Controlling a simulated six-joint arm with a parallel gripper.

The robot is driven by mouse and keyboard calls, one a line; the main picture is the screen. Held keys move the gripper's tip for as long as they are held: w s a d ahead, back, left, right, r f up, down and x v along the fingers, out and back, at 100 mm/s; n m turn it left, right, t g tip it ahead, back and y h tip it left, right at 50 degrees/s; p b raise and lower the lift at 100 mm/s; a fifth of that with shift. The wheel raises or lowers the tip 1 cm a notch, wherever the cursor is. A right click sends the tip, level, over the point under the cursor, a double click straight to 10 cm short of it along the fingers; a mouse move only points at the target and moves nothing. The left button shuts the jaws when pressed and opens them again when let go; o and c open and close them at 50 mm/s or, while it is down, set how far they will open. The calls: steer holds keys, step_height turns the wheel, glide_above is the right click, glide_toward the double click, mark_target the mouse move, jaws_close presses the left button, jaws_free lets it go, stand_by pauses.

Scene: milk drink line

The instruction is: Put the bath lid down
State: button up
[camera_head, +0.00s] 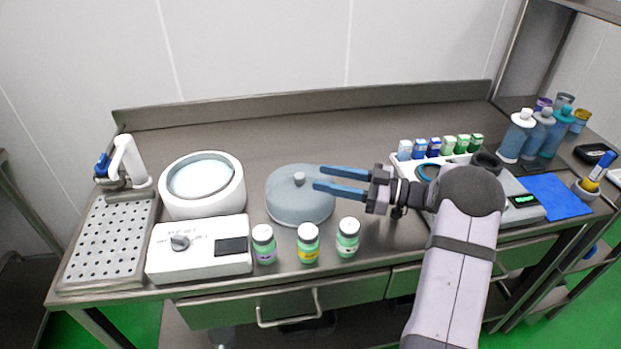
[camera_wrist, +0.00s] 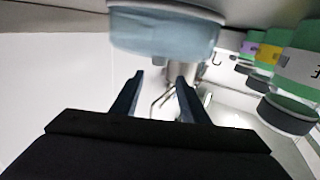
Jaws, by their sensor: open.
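The bath lid (camera_head: 299,205) is a round grey-blue cover with a small knob on top. It lies on the steel bench just right of the white round bath (camera_head: 202,184), which is uncovered and shows pale liquid inside. My gripper (camera_head: 317,178) is open, with its blue fingers pointing left beside the lid's knob; the fingers are apart from each other and hold nothing. In the wrist view the lid (camera_wrist: 165,32) shows at the top, beyond the open fingertips (camera_wrist: 158,80). Whether a finger touches the knob I cannot tell.
Three green bottles with white caps (camera_head: 308,243) stand along the front edge before the lid. A white control box (camera_head: 199,249) sits in front of the bath, and a perforated drain tray (camera_head: 108,240) is at the left. The bench behind the lid is clear.

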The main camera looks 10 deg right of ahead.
steer(key=v, duration=0.4)
steer(key=shift+s+d, duration=0.15)
steer(key=shift+d, duration=0.1)
steer(key=shift+r, duration=0.1)
